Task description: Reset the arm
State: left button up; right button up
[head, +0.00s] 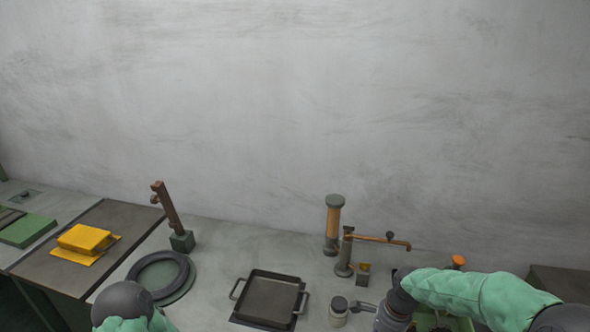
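My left arm shows only as a dark rounded joint and a bit of green cover at the bottom left edge. My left gripper is not in view. My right arm comes in from the bottom right in a green cover. It bends down at a dark joint near the bottom edge, right of the small jar (338,312). No fingers of my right gripper show. Whether either gripper holds anything is hidden.
A black tray (268,297) with two handles lies on the grey surface. Left of it are a dark ring (183,264) and a brown post (168,208). A yellow block (84,238) sits on a side table (124,223). Pipe-like posts (334,220) stand before the grey wall.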

jog(key=s+a+f+n+y, duration=0.1)
jog(key=s+a+f+n, duration=0.3)
jog(key=s+f, duration=0.4)
jog(key=s+a+f+n+y, duration=0.1)
jog(key=s+a+f+n, duration=0.3)
jog(key=f, duration=0.5)
jog(key=s+a+f+n, duration=0.3)
jog(key=s+f+n, duration=0.1)
jog(key=s+f, duration=0.45)
notch_tip(320, 180, down, 9)
jog(key=w+a+n+b, duration=0.1)
jog(key=w+b, duration=0.1)
jog(key=b, duration=0.8)
jog(key=shift+w+t, duration=0.3)
jog(key=shift+w, duration=0.1)
jog(key=shift+a+r, duration=0.1)
